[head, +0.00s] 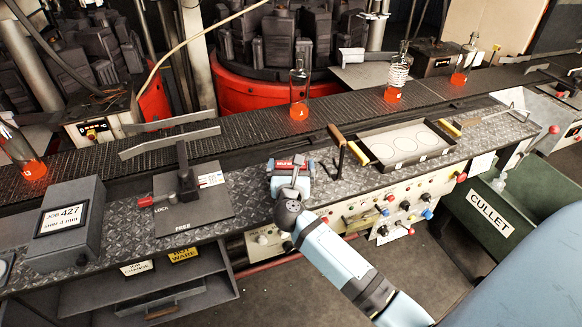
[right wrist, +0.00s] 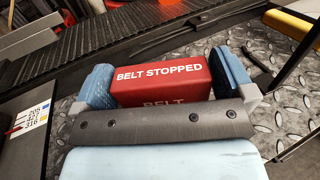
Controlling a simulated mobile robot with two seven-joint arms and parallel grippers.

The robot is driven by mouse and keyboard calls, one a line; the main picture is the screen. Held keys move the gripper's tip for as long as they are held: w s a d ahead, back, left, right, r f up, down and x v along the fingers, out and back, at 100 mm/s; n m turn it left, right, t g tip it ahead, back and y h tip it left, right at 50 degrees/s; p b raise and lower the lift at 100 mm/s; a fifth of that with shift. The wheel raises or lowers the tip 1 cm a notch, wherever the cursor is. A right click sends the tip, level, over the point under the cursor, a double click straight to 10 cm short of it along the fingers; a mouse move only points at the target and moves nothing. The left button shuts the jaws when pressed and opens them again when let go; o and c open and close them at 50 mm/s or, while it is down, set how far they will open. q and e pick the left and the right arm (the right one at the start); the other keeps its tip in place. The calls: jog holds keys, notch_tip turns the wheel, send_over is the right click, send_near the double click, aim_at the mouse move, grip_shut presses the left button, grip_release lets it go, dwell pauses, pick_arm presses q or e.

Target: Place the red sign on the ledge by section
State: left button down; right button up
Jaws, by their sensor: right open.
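The red sign (right wrist: 160,75) reads "BELT STOPPED" in white letters in the right wrist view. It sits between the two blue fingers of my right gripper (right wrist: 165,78), close to both; I cannot tell whether either finger touches it. In the head view the red sign (head: 290,163) is a small red strip at the far side of my right gripper (head: 291,168), over the diamond-plate ledge (head: 250,190). The gripper is open around it. The sign's lower part is hidden by the gripper, so its contact with the ledge does not show. My left gripper is not in view.
Left of the gripper stands a lever plate (head: 205,208) marked LOCK and FREE, then a grey box (head: 65,235) with "JOB 427". Right is a tray (head: 405,145) with handles. Behind runs the conveyor (head: 235,130) with glowing bottles (head: 299,90). A green CULLET bin (head: 490,210) is right.

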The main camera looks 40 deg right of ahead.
jog(key=s+a+n+t+y+b, duration=0.2)
jog(key=s+a+n+t+y, duration=0.35)
jog(key=s+a+n, duration=0.85)
jog(key=s+a+f+n+g+y, duration=0.2)
jog(key=s+f+n+g+y, duration=0.2)
jog(key=f+n, duration=0.5)
jog(key=s+a+f+n+g+y, duration=0.1)
jog(key=s+f+n+g+y, duration=0.3)
jog(key=n, duration=1.9)
jog(key=s+f+g, duration=0.1)
jog(key=s+f, duration=0.4)
jog(key=shift+a+f, duration=0.3)
jog(key=shift+a, duration=0.05)
jog(key=shift+s+p, duration=0.1)
jog(key=shift+p, duration=0.2)
